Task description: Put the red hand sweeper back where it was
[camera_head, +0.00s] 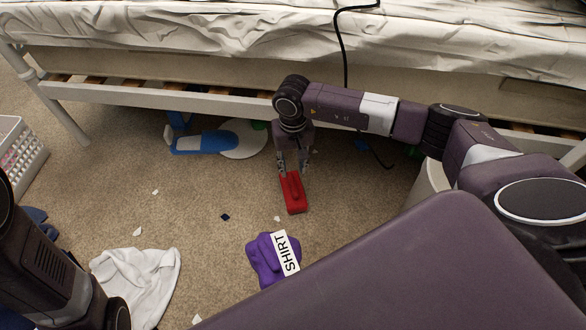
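The red hand sweeper (292,194) is on or just above the carpet near the middle of the view, with its raised handle on top. My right gripper (293,172) points down right at the sweeper's far end. Its two fingers are apart, and their tips meet the sweeper's edges in the picture. I cannot tell whether they grip it or only stand around it. My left arm shows at the lower left, and its gripper is out of view.
A purple shirt bundle (264,261) with a "SHIRT" label and a white cloth (137,283) lie in front. A blue object (205,142) and a white disc (243,140) lie by the bed (170,98). A white basket (20,155) stands left. Small scraps dot the open carpet.

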